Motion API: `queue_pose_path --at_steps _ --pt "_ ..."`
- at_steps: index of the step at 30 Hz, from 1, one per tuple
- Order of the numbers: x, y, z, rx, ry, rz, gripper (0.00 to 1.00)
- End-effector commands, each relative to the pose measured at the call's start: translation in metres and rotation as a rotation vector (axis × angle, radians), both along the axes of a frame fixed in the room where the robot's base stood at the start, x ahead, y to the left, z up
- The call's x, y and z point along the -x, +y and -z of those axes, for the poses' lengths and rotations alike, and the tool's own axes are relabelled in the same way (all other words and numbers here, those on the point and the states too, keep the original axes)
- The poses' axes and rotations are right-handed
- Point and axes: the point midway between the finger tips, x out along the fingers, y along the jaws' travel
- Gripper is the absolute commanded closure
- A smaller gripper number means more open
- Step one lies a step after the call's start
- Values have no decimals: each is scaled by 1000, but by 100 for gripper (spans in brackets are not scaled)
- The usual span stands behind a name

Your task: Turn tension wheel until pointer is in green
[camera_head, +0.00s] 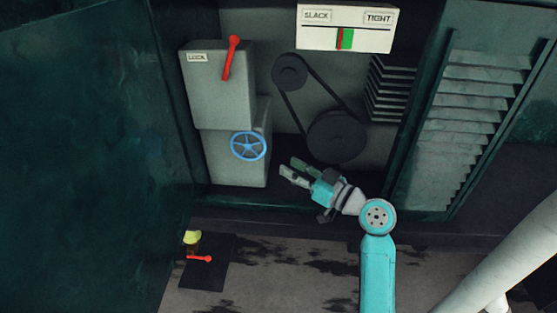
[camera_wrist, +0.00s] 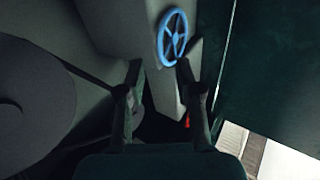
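The tension wheel is a blue spoked handwheel (camera_head: 248,146) on the front of a grey box, left of centre in the head view. It also shows at the top of the wrist view (camera_wrist: 173,36). My gripper (camera_head: 289,167) is open and empty, to the right of the wheel and a little lower, apart from it. In the wrist view, its two fingers (camera_wrist: 160,76) stand apart, below the wheel. The white gauge (camera_head: 372,40) reads SLACK at left and TIGHT at right. A narrow red mark (camera_head: 339,39) sits against the left side of a green band (camera_head: 347,39).
A grey box (camera_head: 215,95) labelled LOCK with a red lever (camera_head: 231,58) stands above the wheel. A belt runs over two dark pulleys (camera_head: 337,136) right of the wheel. A dark green panel (camera_head: 85,150) stands at left, louvres (camera_head: 470,120) at right. A small red lever (camera_head: 200,258) is low at left.

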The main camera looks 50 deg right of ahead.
Motion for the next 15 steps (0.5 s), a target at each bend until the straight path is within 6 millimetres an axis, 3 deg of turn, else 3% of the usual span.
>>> queue_pose_path --at_steps 6,15 --pt "30 -3 1 0 -1 3 65" --pt "41 -3 1 1 -2 0 65"
